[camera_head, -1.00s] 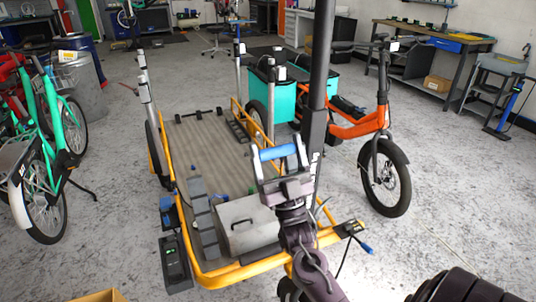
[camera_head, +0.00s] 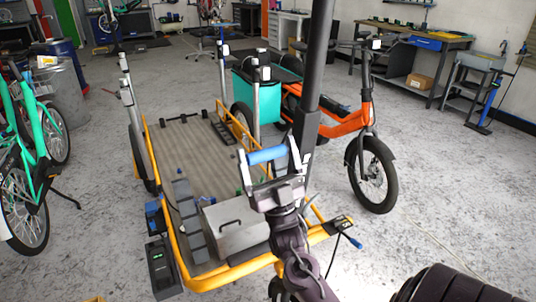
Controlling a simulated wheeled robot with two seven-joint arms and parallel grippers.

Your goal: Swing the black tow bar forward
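The black tow bar (camera_head: 316,70) stands nearly upright at the front right of a yellow-framed cargo trailer (camera_head: 225,278). Its top runs out of the picture. My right gripper (camera_head: 269,160) is just left of the bar's lower part in the view, above the trailer's front end. Its fingers are wide apart. A blue cylinder (camera_head: 268,155) spans the space between the fingertips; I cannot tell whether they touch it. The gripper does not appear closed on the black bar. My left gripper is not in view.
A grey box (camera_head: 235,232) sits on the trailer deck. An orange bike (camera_head: 340,125) with teal boxes stands close behind on the right. Green bikes (camera_head: 42,160) stand at the left. A workbench (camera_head: 425,45) is at the back right.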

